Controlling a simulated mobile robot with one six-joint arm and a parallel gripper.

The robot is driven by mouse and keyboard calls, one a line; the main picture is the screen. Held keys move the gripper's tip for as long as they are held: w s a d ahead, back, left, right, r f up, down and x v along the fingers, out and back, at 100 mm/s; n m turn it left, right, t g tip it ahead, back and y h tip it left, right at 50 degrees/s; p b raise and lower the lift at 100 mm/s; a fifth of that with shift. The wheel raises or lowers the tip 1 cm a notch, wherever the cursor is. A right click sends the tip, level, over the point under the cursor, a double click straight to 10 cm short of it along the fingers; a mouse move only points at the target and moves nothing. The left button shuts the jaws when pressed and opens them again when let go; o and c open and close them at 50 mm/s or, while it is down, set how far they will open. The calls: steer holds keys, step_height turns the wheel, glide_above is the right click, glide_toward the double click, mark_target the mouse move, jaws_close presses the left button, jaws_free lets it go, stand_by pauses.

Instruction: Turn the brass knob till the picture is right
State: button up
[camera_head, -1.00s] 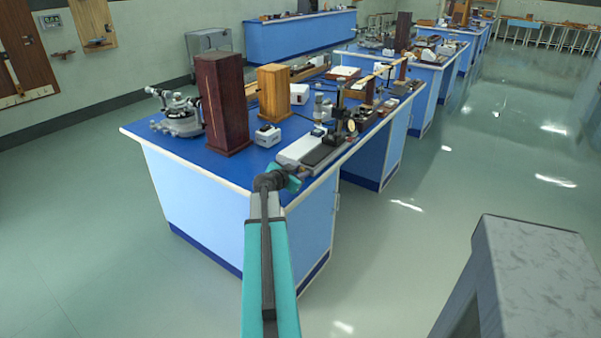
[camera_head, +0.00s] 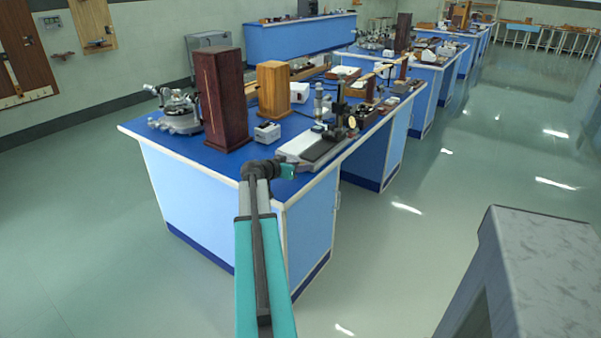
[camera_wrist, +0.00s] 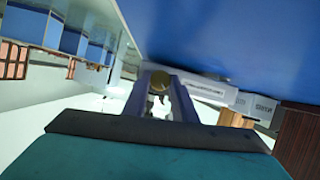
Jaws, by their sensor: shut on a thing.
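In the wrist view the small round brass knob (camera_wrist: 160,79) sits between the tips of my two fingers. My gripper (camera_wrist: 162,84) is shut on it, just beside the bench. In the head view my gripper (camera_head: 287,171) is at the near corner end of a long instrument with a pale base and dark top plate (camera_head: 322,149); the knob itself is hidden there. The instrument carries an upright post and small fittings. A pale side of it with lettering (camera_wrist: 207,88) shows in the wrist view. I cannot make out any picture on a screen or eyepiece.
A round metal instrument (camera_head: 177,112) stands at the left. A grey slab (camera_head: 550,250) fills the lower right. Floor right of the bench is clear.

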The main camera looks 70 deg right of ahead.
steer(key=n, duration=0.1)
steer(key=n+g+b, duration=0.2)
steer(key=shift+w+f, duration=0.25)
steer(key=shift+f, duration=0.1)
steer(key=shift+n+g+b, duration=0.75)
steer(key=shift+n+g, duration=0.05)
steer(key=shift+n, duration=0.3)
steer(key=shift+r, duration=0.1)
steer(key=o, duration=1)
steer(key=shift+o, duration=0.2)
steer(key=shift+r, duration=0.1)
steer(key=v, duration=1.3)
steer(key=shift+w+a+r+b, duration=0.15)
steer(key=shift+w+a+b, duration=0.1)
steer(key=shift+w+b, duration=0.1)
